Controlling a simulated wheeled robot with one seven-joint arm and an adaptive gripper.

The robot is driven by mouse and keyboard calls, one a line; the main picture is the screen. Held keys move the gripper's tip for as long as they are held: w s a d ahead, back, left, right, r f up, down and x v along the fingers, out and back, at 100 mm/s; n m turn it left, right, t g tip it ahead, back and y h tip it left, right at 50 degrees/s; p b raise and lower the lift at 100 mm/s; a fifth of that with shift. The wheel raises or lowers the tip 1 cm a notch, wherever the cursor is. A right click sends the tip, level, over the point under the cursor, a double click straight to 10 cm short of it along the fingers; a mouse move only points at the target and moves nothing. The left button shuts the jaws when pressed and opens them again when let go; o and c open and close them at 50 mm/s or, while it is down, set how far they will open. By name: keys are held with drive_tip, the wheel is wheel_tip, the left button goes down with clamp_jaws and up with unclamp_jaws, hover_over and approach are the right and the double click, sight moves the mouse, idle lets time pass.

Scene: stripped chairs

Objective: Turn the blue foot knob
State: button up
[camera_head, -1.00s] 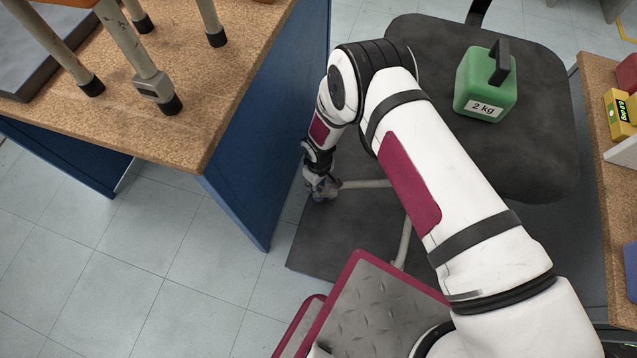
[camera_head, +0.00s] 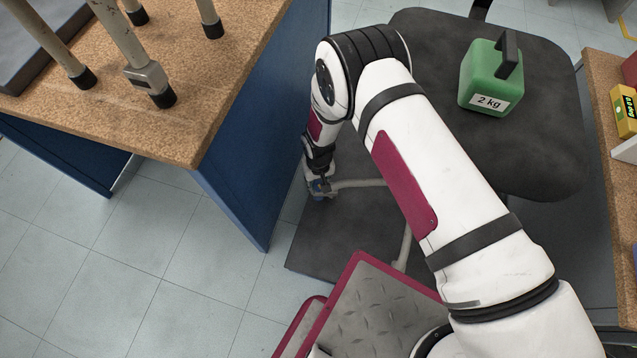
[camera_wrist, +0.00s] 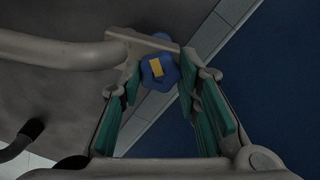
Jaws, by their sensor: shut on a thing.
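The blue foot knob (camera_wrist: 163,76) shows in the wrist view, with a small yellow mark on its face. It sits at the end of a light metal chair leg (camera_wrist: 60,50). The teal-padded fingers of my gripper (camera_wrist: 158,95) stand on either side of the knob and are shut on it. In the head view the knob (camera_head: 318,192) is small and partly hidden by my gripper (camera_head: 320,182), low beside the blue desk panel. The chair (camera_head: 540,140) has a dark seat, and its leg (camera_head: 360,184) reaches left to the knob.
A green 2 kg weight (camera_head: 487,85) stands on the seat. A cork-topped desk with a blue side panel (camera_head: 240,165) is close to the left of my gripper. An upturned stool's legs (camera_head: 150,75) stand on the desk. Another bench (camera_head: 605,120) is at the right. Tiled floor (camera_head: 110,260) is open at lower left.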

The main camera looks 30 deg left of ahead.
sight(318, 185)
drive_tip(key=m+b, duration=0.2)
drive_tip(key=m, duration=0.4)
drive_tip(key=m+b, duration=0.1)
drive_tip(key=m, duration=0.5)
idle(0.5)
drive_tip(key=o, duration=1.2)
wheel_tip(318, 185, up, 12)
idle(0.4)
